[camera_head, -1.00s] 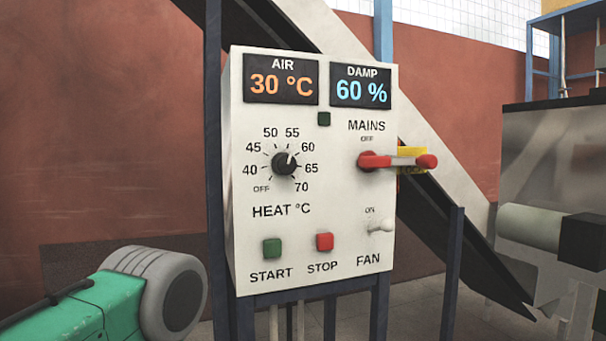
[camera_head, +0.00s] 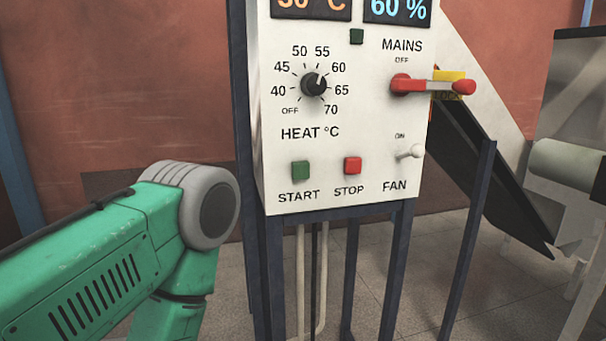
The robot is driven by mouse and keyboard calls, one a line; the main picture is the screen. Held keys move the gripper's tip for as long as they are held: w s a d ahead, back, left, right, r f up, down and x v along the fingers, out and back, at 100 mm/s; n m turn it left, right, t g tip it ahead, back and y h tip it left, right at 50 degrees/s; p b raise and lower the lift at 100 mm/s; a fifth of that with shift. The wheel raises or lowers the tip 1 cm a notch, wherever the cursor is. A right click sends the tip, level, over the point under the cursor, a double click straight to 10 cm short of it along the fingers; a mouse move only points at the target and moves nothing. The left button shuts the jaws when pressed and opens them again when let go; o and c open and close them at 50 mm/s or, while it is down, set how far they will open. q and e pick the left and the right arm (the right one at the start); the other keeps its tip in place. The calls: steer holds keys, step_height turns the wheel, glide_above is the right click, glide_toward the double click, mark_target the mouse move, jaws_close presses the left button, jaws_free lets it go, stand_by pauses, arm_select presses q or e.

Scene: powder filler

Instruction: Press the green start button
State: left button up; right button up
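The green start button (camera_head: 300,171) is a small square button at the lower left of the white control panel (camera_head: 290,118), above the label START. The red stop button (camera_head: 352,166) is just to its right. My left arm, green with a grey joint, comes in from the left, and its grey joint is left of the panel and a little below the start button. The arm bends downward there, and my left gripper is out of view. My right gripper is also out of view. Nothing covers the start button.
The heat knob (camera_head: 314,84), the red mains handle (camera_head: 432,87) and the white fan switch (camera_head: 410,152) stick out from the panel. Dark posts (camera_head: 468,240) stand below and right of it. A dark sloping chute (camera_head: 490,180) is behind. Open floor shows below the panel.

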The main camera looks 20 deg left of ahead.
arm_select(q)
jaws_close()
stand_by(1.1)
